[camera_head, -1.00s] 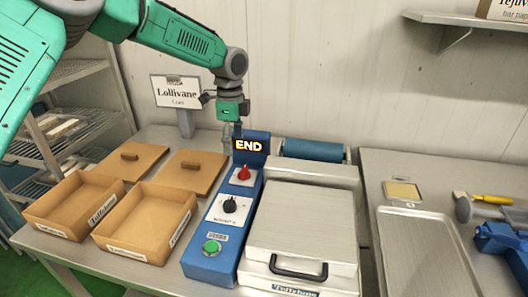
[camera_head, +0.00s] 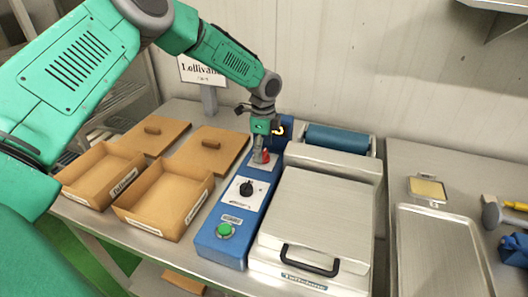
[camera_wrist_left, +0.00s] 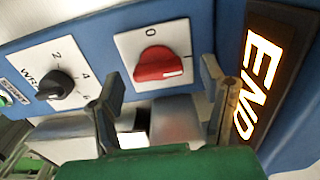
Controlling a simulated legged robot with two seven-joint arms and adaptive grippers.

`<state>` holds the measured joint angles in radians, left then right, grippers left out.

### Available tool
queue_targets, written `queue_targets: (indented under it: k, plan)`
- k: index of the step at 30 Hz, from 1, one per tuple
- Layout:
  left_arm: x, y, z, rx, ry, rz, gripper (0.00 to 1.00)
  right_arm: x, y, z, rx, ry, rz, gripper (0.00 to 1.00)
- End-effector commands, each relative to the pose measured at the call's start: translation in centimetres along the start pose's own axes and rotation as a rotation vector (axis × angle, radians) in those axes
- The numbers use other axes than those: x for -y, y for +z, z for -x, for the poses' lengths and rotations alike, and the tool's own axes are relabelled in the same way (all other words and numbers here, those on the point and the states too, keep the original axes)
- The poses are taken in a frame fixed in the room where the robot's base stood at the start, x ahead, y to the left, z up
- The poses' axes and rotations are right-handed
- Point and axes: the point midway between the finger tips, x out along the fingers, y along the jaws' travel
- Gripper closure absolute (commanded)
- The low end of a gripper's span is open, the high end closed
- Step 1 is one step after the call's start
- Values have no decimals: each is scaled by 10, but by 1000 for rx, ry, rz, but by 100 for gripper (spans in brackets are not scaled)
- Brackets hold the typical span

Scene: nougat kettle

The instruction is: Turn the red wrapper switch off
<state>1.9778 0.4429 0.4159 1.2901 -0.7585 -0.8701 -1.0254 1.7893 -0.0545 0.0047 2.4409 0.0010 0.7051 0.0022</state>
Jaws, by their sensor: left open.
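The red wrapper switch (camera_head: 262,156) sits on a white plate near the far end of the blue control box (camera_head: 213,241), partly hidden by my gripper in the head view. In the left wrist view the red knob (camera_wrist_left: 160,66) is clear, with a 0 above it and another mark at its right; its grip lies roughly sideways toward that right mark. My left gripper (camera_head: 261,148) is over the switch. In the wrist view its fingers (camera_wrist_left: 164,90) are open, one on each side below the knob, with nothing between them. I cannot tell whether they touch it.
A lit END sign (camera_wrist_left: 258,85) is close by the right finger in the wrist view. A black dial (camera_head: 246,188) and a green button (camera_head: 224,230) are on the same box. A silver machine (camera_head: 312,225) stands right, cardboard boxes (camera_head: 150,232) left.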

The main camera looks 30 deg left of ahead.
Motion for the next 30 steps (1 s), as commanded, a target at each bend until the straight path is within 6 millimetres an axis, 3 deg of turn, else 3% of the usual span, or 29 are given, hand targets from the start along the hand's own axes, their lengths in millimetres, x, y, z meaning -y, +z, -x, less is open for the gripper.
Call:
queue_targets:
  k: [6,15,19,20,30]
  plan:
    - [0,0,-18,0,0,-1,34,0,0,3,0,0,0,48]
    - [0,-1,-20,0,-1,-1,34,0,0,3,0,0,0,48]
    - [0,-1,-20,0,-1,-1,80,0,0,3,0,0,0,48]
    - [0,0,-20,0,-1,-1,85,0,0,3,0,0,0,48]
    - [2,0,-19,0,-3,29,84,0,0,3,0,0,0,48]
